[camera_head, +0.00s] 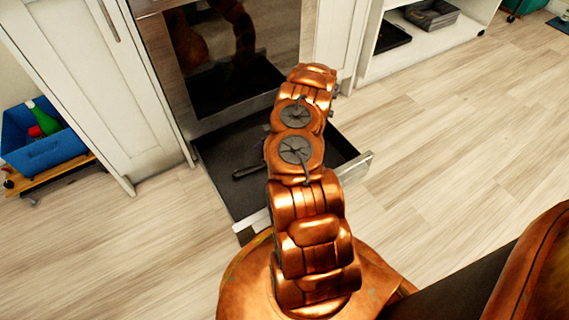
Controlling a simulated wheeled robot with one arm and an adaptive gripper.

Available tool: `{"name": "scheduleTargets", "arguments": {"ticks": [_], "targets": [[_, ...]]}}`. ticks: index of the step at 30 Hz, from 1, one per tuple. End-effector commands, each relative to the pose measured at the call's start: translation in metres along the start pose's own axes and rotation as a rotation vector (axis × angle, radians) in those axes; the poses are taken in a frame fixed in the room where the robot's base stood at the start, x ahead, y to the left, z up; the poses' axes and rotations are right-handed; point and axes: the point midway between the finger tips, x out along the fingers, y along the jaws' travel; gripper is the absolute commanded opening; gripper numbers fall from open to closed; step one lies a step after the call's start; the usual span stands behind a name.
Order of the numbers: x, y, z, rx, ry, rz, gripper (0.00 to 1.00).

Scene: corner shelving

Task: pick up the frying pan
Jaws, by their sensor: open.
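A dark handle, which looks like that of the frying pan (250,172), lies in the open drawer (222,180) below the oven. The rest of the pan is hidden behind my copper-coloured arm, so I cannot tell its full shape. My arm reaches up the middle of the view and over the drawer. My gripper is hidden behind the arm links, so its place relative to the pan does not show.
The oven (240,60) has a dark glass front above the drawer. White cabinet doors (100,90) stand to its left. A blue bin (45,140) on a low wheeled board is at far left. A white shelf (430,42) holds dark trays. The wood floor at right is clear.

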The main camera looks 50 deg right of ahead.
Motion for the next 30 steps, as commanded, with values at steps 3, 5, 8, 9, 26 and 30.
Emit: {"name": "scheduleTargets", "arguments": {"ticks": [3,5,8,9,26,30], "targets": [[0.008,0.010,-0.025,0.035,0.008,-0.011,0.57],[0.009,0.012,-0.030,0.043,0.011,-0.015,0.57],[0.014,0.013,-0.033,0.048,0.012,-0.017,0.57],[0.017,0.013,-0.033,0.048,0.012,-0.017,0.57],[0.068,0.020,-0.029,0.047,0.010,-0.016,0.57],[0.083,0.018,-0.029,0.046,0.014,-0.018,0.57]]}}
